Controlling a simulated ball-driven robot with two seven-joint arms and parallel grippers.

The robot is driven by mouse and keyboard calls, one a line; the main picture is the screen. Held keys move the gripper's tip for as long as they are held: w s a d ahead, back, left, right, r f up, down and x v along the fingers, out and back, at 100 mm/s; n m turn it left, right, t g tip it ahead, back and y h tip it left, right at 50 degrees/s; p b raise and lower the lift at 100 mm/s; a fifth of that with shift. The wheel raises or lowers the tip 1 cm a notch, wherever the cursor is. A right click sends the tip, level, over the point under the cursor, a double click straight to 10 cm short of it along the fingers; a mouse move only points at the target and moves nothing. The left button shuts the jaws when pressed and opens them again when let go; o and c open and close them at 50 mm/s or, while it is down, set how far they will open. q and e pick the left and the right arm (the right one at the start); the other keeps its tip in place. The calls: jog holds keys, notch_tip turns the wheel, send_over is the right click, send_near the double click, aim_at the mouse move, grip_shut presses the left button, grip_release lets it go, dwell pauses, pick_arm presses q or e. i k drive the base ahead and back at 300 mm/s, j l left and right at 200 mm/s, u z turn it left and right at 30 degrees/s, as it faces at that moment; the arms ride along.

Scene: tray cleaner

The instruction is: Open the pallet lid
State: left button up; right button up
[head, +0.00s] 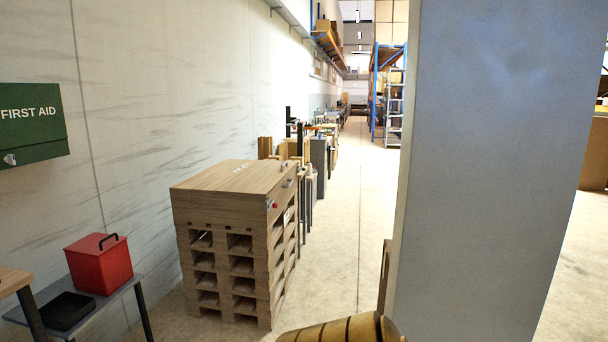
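A wooden pallet box (220,209) sits on a stack of wooden pallets (222,277) left of the middle, beside the wall. Its flat wooden lid (225,178) lies level on top and looks closed. A small red part (274,205) is on the box's side near the front right corner. Neither of my grippers is in view.
A large grey pillar (480,170) blocks the right. A red lidded box (98,266) and a black tray (64,311) stand on a low table at left. A green first aid box (30,125) hangs on the wall. Open floor (335,240) lies right of the pallets.

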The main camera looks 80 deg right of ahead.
aim_at(260, 180)
jog(key=z, duration=2.55)
jog(key=i+j+z, duration=0.15)
jog(key=i+z, duration=0.25)
jog(key=i+j+z, duration=0.2)
jog(key=z, duration=0.25)
